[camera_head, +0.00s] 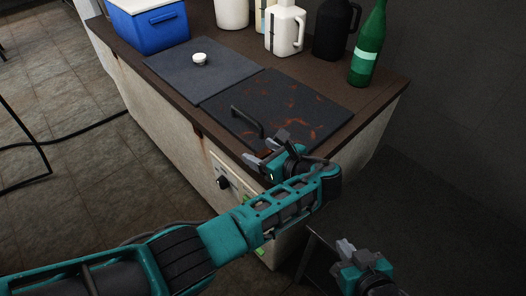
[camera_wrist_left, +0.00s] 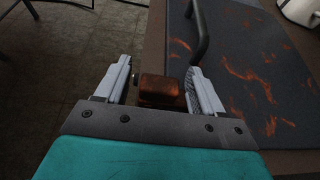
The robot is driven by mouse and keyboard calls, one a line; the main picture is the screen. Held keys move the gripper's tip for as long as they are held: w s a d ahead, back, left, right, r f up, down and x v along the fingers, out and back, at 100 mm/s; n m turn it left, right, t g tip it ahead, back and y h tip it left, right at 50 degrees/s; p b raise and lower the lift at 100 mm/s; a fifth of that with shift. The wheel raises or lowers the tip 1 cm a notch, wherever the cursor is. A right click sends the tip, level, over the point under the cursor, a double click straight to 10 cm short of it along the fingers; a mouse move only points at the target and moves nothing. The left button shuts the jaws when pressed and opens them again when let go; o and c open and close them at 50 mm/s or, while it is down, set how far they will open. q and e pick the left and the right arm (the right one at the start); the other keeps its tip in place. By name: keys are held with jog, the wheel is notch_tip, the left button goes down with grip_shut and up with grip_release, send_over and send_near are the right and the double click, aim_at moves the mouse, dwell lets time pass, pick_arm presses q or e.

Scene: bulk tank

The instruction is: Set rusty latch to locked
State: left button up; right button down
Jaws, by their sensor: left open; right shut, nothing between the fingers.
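The rusty latch (camera_wrist_left: 160,88) is a small orange-brown block at the edge of the counter, beside the dark rust-stained lid (camera_head: 292,104). In the left wrist view it sits between the two spread fingers of my left gripper (camera_wrist_left: 160,68), with gaps on both sides. In the head view my left gripper (camera_head: 267,150) is at the counter's front edge, near the lid's black handle (camera_head: 247,121), and mostly covers the latch. Whether the latch is locked cannot be told. My right gripper (camera_head: 347,250) is shut and empty, low at the right, away from the counter.
A grey lid with a white knob (camera_head: 199,59) lies left of the stained lid. A blue cooler (camera_head: 150,28), white jug (camera_head: 285,30), black jug (camera_head: 336,32) and green bottle (camera_head: 368,48) stand along the counter. A control panel with a black knob (camera_head: 223,182) is on the front.

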pick_arm(q)
jog(key=p+v, duration=0.1)
jog(key=v, duration=0.6)
jog(key=b+v, duration=0.1)
jog(key=v, duration=0.5)
pick_arm(e)
jog(key=shift+a, duration=0.2)
jog(key=shift+d+f, duration=0.1)
